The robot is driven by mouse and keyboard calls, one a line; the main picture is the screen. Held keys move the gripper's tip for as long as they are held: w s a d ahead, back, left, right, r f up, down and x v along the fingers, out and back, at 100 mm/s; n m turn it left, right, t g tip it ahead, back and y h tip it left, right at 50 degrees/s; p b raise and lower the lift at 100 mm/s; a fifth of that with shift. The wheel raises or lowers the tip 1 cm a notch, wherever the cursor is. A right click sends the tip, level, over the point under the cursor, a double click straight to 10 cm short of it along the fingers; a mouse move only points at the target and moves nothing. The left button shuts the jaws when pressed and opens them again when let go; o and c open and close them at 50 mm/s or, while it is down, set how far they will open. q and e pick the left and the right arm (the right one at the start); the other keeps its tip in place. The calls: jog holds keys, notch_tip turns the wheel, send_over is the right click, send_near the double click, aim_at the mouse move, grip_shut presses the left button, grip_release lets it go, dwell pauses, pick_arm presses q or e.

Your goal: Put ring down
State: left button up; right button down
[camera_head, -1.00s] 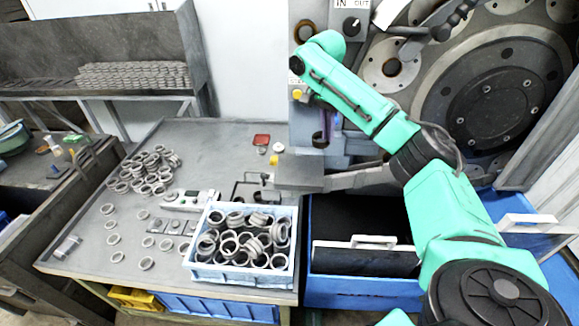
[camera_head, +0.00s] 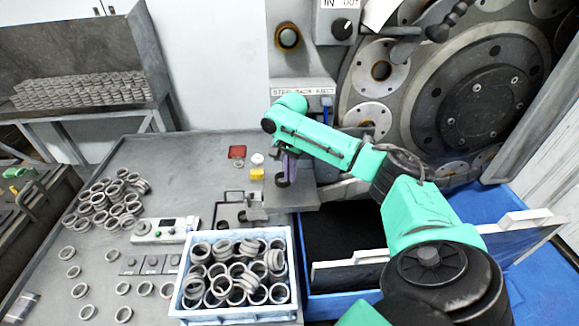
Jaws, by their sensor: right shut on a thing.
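My right arm comes in from the right, and its gripper (camera_head: 287,172) points down above the table, in front of the machine. It is shut on a dark ring (camera_head: 281,181), which is small and partly hidden by the fingers. The ring appears just over or beside a flat grey block (camera_head: 292,196); I cannot tell whether it touches. Loose rings (camera_head: 108,203) lie in a pile at the left of the table (camera_head: 185,160). More rings fill a white-blue crate (camera_head: 236,314) at the front. My left gripper is not in view.
A small gauge stand (camera_head: 240,210) is left of the grey block. A control box (camera_head: 167,231), a red dish (camera_head: 237,152) and a yellow piece (camera_head: 257,174) also lie on the table. The grinder (camera_head: 470,90) stands behind. The table's back left is clear.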

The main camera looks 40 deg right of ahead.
notch_tip(320, 180, down, 3)
jog(key=shift+f+p, duration=0.1)
jog(key=shift+p, duration=0.3)
jog(key=shift+s+f, duration=0.15)
jog(key=shift+f, duration=0.15)
jog(key=shift+s+a, duration=0.1)
jog(key=c, duration=1.4)
grip_release()
jog(key=shift+c, duration=0.2)
jog(key=o, duration=0.4)
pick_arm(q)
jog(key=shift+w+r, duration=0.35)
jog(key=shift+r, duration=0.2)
pick_arm(e)
jog(key=shift+f, duration=0.1)
